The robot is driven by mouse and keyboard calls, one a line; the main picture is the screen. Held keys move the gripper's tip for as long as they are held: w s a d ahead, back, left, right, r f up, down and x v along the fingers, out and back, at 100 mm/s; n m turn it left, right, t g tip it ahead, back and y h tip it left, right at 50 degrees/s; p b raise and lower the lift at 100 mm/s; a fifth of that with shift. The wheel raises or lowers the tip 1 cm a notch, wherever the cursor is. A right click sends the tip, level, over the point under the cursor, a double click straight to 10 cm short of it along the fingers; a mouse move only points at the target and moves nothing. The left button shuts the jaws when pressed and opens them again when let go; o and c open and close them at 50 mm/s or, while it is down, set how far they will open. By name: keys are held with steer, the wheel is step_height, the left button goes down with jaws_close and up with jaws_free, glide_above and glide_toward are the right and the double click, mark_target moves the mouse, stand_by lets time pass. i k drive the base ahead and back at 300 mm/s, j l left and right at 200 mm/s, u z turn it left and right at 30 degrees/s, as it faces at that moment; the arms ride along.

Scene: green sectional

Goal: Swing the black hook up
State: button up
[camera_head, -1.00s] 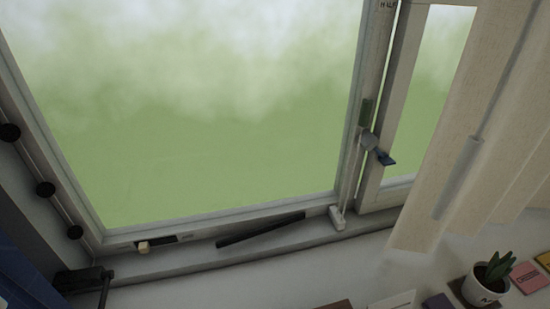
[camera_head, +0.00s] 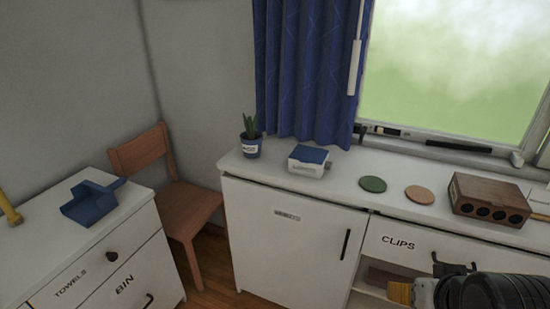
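A small dark fitting (camera_head: 362,131) shows at the window's lower left corner, beside the hem of the blue curtain. It may be the black hook, but it is too small to tell its shape or whether it hangs down. A long black bar (camera_head: 458,147) lies along the bottom of the window frame. My gripper (camera_head: 452,268) is dark and partly in view at the lower right, in front of the cabinet and well below the window. Its fingers are not clear, so I cannot tell whether it is open or shut.
The white counter (camera_head: 320,182) holds a potted plant (camera_head: 251,146), a blue-topped box (camera_head: 308,160), green (camera_head: 373,184) and tan discs (camera_head: 419,195) and a brown block with holes (camera_head: 490,199). A chair (camera_head: 178,205) and a drawer unit (camera_head: 110,265) stand left. A brush (camera_head: 400,293) shows near my gripper.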

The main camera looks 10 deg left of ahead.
mark_target(362, 132)
steer(key=i+j, duration=0.35)
steer(key=j, duration=0.2)
steer(key=i+j, duration=0.35)
steer(key=j, duration=0.2)
steer(key=u, duration=0.05)
